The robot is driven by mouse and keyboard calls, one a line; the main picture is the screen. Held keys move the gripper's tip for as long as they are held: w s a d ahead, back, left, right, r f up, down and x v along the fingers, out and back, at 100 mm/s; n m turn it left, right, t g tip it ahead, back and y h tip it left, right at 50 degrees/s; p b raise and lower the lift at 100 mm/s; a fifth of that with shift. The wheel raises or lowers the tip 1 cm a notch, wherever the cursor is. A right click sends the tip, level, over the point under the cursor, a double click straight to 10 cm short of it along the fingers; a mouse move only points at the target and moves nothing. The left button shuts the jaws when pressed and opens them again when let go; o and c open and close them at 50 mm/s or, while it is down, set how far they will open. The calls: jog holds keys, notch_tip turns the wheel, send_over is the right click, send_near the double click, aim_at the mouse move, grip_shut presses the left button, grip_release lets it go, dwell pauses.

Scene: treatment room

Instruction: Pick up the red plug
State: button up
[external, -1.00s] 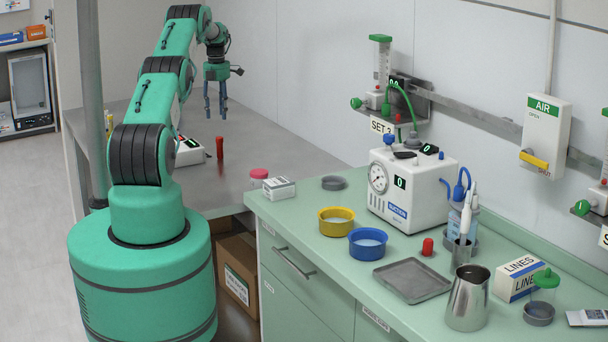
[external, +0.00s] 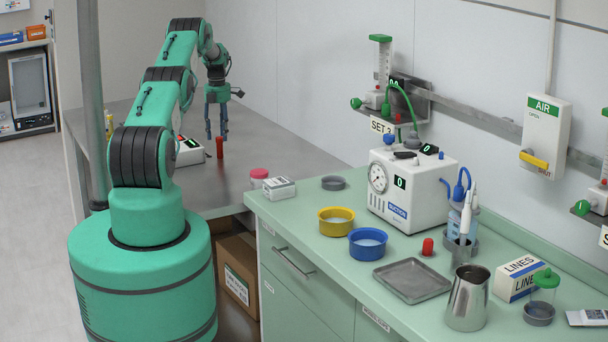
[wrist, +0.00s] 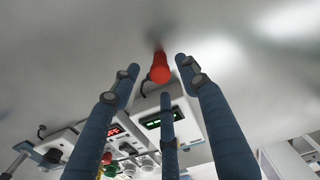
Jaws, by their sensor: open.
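A red upright cylinder, which looks like the red plug (external: 220,148), stands on the grey bench. In the wrist view the red plug (wrist: 160,70) appears beyond and between my spread fingertips. My gripper (external: 216,136) points down, open and empty, with its fingertips close to the plug's top. In the wrist view my gripper (wrist: 157,77) shows blue fingers around the line to the plug. I cannot tell whether any finger touches it. A smaller red knob-shaped piece (external: 427,247) stands on the green counter, far from my gripper.
A white box with displays (external: 189,152) stands just left of the plug and shows in the wrist view (wrist: 125,142). The bench (external: 275,140) right of the plug is clear. The wall runs behind.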

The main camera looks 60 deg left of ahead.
aim_at(219, 143)
jog(key=shift+f, duration=0.1)
jog(key=shift+f, duration=2.5)
jog(key=shift+c, duration=0.3)
jog(key=c, duration=0.8)
jog(key=shift+o, duration=0.2)
